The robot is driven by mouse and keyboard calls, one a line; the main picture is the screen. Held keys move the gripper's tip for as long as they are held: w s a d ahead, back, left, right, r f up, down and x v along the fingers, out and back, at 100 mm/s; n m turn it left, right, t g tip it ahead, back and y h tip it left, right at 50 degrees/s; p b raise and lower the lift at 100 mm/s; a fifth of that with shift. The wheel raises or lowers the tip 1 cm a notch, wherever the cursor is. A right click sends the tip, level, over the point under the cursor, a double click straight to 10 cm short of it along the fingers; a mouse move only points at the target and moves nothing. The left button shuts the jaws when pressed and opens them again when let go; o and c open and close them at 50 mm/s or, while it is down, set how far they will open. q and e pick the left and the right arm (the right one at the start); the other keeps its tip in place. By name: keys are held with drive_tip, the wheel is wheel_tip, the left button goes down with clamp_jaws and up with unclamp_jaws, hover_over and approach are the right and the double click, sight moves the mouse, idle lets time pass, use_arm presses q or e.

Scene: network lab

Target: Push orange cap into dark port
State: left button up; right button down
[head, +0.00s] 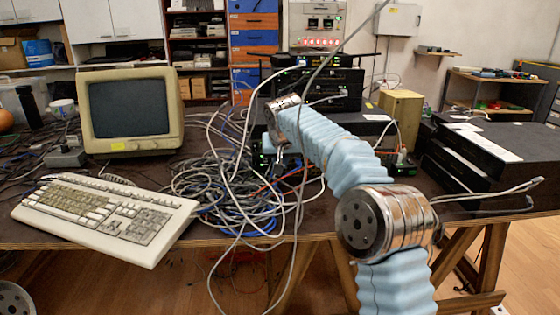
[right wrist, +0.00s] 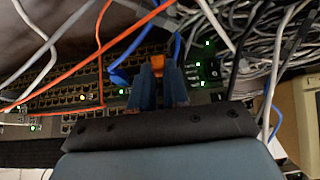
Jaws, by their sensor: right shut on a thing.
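My right gripper (right wrist: 159,70) shows in the right wrist view with its two blue fingers close together. It is shut on a small orange cap (right wrist: 157,60), which shows between the fingertips. The fingertips are over the front of a network switch (right wrist: 60,95) with rows of ports. The dark port cannot be told apart, and the fingers cover part of that area. I cannot tell whether the cap touches the switch. In the head view my right arm reaches over the table and hides the cap. My left gripper is not in view.
A tangle of grey and blue cables (head: 225,185) lies left of my arm. Orange cables (right wrist: 98,50) cross the switch. A keyboard (head: 105,212) and a monitor (head: 130,110) stand at the left, black boxes (head: 480,165) at the right.

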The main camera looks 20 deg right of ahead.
drive_tip(key=shift+w+d, duration=0.2)
drive_tip(key=shift+w, duration=0.5)
idle(1.0)
drive_tip(key=c, duration=1)
unclamp_jaws()
drive_tip(key=shift+c, duration=0.2)
drive_tip(key=v, duration=1.3)
drive_tip(key=shift+s+r, duration=0.15)
drive_tip(key=shift+r, duration=0.2)
